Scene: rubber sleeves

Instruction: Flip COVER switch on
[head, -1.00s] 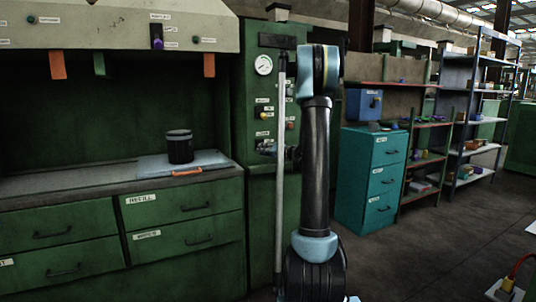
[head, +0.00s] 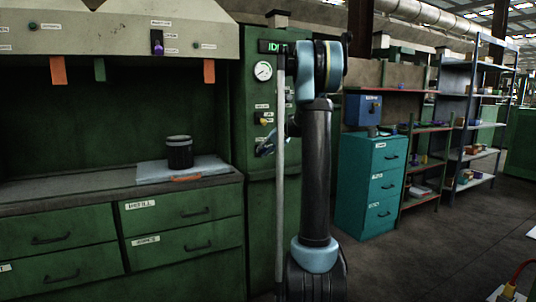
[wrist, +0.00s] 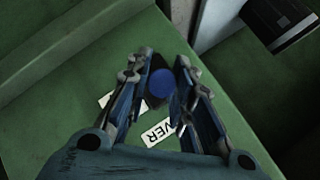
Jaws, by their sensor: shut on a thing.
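In the wrist view, a switch with a round blue cap (wrist: 163,83) and a dark body stands on a green panel (wrist: 60,110). A white label (wrist: 158,133) beside it shows the letters "VER", the rest covered by a finger. My gripper (wrist: 165,66) has its fingers on either side of the switch and is shut on it. In the head view, my gripper (head: 265,147) is at the front of the green cabinet (head: 257,205), partly hidden by a pale upright pole and my arm. The switch cannot be made out there.
A lit green display (head: 270,46), a gauge (head: 263,71) and a yellow knob (head: 265,119) are on the cabinet above my gripper. A black pot (head: 179,153) stands on the bench at left. Teal drawers (head: 370,190) stand at right, with open floor before them.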

